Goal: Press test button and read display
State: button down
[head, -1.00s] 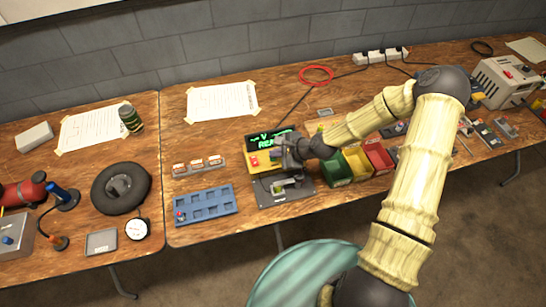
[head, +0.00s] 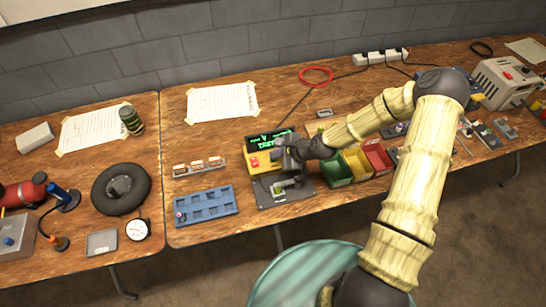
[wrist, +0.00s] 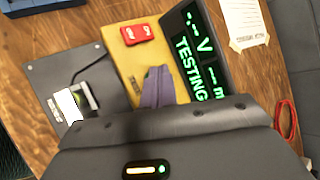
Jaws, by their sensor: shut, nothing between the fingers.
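The tester is a yellow box (head: 258,160) with a black display (head: 270,141) along its back. In the wrist view the display (wrist: 200,55) shows green text: dashes with a "V" and "TESTING". A red block with white marks (wrist: 138,34) sits on the yellow top (wrist: 122,55). My gripper (head: 284,162) is over the right part of the box. In the wrist view its shut, purple-grey fingertips (wrist: 157,87) point down at the yellow top and seem to touch it.
A dark plate with a fixture (head: 285,190) lies in front of the tester. Green (head: 336,170), yellow (head: 359,164) and red (head: 378,155) bins stand to the right. A blue tray (head: 206,204) and a small rack (head: 198,166) are on the left. Paper (head: 222,103) lies behind.

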aim_at(278, 163)
jog(key=shift+r+p, duration=0.35)
jog(key=shift+r, duration=0.25)
notch_tip(278, 163, up, 5)
jog(key=p, duration=0.4)
dwell(0.8)
jog(key=s+d+r+n+g+h, duration=0.1)
jog(key=s+d+r+n+h, duration=0.3)
jog(key=s+d+r+n, duration=0.3)
jog(key=s+d+r+n+g+h, duration=0.1)
jog(key=s+d+r+n+h, duration=0.2)
jog(key=s+d+r+n, duration=0.4)
jog(key=s+r+n, duration=0.1)
jog(key=s+r, duration=0.3)
jog(key=r, duration=0.1)
jog(key=shift+d+r+h, duration=0.15)
jog(key=shift+r+h, duration=0.05)
jog(key=shift+h, duration=0.2)
